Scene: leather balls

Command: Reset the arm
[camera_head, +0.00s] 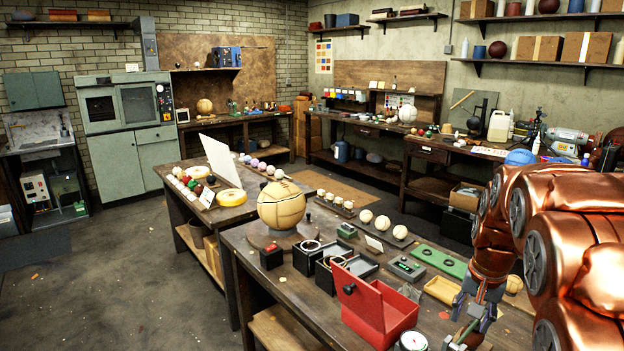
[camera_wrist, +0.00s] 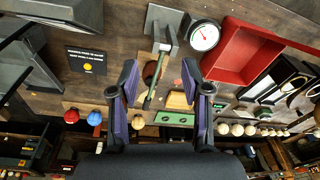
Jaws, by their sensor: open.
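My copper-coloured arm reaches in from the right in the head view. My gripper (camera_head: 472,318) is low over the front right of the near workbench (camera_head: 268,300), right of the open red box (camera_head: 378,312). In the wrist view my gripper (camera_wrist: 160,78) is open, with its two purple-lined fingers well apart. Nothing is held between them. A reddish-brown round thing (camera_wrist: 150,70) and a green stick show beyond the gap, on the bench; I cannot tell how far below.
The round dial (camera_head: 413,341) stands just left of my gripper. A wooden tray (camera_head: 444,290) and a green plate with dark holes (camera_head: 438,261) lie behind it. A large tan ball (camera_head: 281,205) sits on a stand further left.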

